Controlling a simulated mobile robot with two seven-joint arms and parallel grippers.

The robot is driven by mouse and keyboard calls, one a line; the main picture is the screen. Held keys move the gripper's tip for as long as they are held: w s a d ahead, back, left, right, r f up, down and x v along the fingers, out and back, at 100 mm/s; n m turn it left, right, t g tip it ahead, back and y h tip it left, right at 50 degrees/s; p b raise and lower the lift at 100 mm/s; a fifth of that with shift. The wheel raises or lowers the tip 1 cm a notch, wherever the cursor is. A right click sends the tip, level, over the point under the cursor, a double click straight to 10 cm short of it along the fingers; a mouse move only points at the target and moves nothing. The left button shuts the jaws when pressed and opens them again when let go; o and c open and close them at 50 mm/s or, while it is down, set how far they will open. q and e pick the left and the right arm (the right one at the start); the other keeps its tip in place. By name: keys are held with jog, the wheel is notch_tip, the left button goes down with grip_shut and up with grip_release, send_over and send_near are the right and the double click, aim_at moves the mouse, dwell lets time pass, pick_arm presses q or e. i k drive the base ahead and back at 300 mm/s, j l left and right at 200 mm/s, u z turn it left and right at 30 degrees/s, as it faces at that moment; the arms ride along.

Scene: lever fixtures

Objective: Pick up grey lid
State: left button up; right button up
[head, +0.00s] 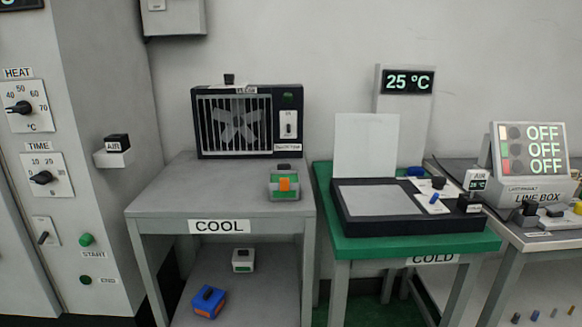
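A pale grey upright panel (366,146) stands like a raised lid at the back of the black-framed cold plate (350,226) on the green table. A grey box (285,193) with green parts and an orange clip sits at the right front of the COOL table. A small dark piece (283,167) lies just behind it. I cannot tell for sure which of these is the grey lid. Neither of my grippers is in view.
The COOL table (190,195) is mostly bare, with a caged fan (238,125) at its back. Below are a blue-orange box (208,301) and a white box (243,260). The green table (400,245) stands to the right, then the line box (530,160). A control cabinet (95,200) stands left.

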aim_at(280, 166)
jog(key=i+l, duration=0.2)
jog(key=l, duration=0.2)
jog(key=i+l+u, duration=0.1)
jog(key=l, duration=0.25)
jog(key=i+l, duration=0.25)
jog(key=l, duration=0.15)
jog(key=i+l, duration=0.15)
jog(key=l, duration=0.25)
jog(key=u, duration=0.05)
